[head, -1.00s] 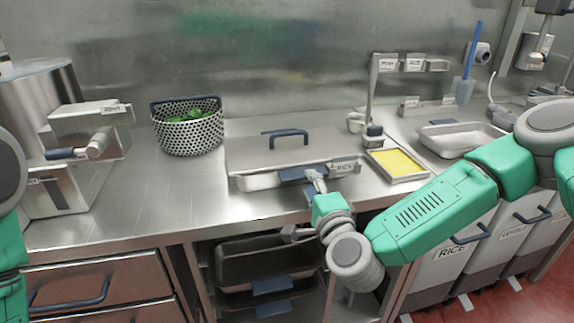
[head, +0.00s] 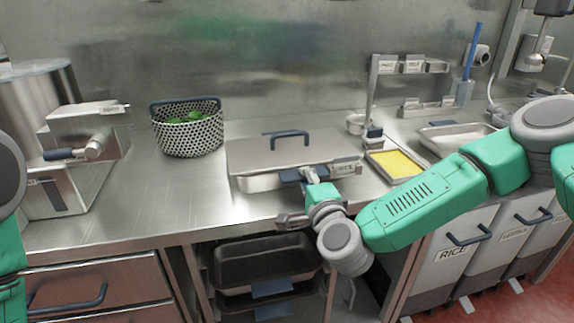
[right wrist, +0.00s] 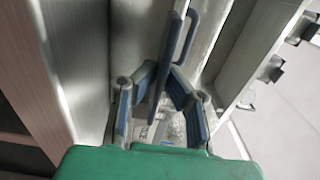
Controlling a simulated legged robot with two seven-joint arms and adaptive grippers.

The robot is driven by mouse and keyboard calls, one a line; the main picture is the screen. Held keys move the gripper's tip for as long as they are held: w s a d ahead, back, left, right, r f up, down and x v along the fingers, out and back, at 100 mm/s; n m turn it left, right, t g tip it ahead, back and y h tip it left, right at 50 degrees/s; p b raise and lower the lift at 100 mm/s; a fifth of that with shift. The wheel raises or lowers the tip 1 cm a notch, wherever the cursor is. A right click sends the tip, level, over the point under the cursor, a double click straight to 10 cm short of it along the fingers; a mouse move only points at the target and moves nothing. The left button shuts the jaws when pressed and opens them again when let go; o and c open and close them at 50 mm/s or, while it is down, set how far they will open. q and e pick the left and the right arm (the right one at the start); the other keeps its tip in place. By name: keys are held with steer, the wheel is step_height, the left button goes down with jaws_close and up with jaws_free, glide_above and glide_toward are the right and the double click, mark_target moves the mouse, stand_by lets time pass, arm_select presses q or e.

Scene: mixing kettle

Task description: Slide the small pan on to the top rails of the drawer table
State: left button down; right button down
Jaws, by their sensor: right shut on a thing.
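A shallow steel pan (head: 262,183) with a flat lid (head: 250,153) and a blue lid handle sits on the counter, near its front edge. A blue front handle (head: 290,175) sticks out from the pan. My right gripper (head: 307,174) is at this handle, shut on it; its fingertips are partly hidden by the wrist. In the right wrist view my two fingers (right wrist: 163,73) close from both sides on the blue handle (right wrist: 165,55). Below the counter, an open bay holds dark pans (head: 265,262) one above another; its rails are mostly hidden.
A perforated basket (head: 188,135) with green contents stands left of the lidded pan. A tray of yellow food (head: 396,164) and an empty steel pan (head: 455,138) are to the right. A steel machine (head: 70,150) stands at far left. Bare counter lies front left.

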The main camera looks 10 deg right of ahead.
steer(key=shift+a+r+p, duration=0.2)
steer(key=shift+r+p, duration=0.65)
steer(key=shift+r, duration=0.4)
steer(key=shift+r+p, duration=0.95)
steer(key=shift+r, duration=0.4)
steer(key=shift+d, duration=0.1)
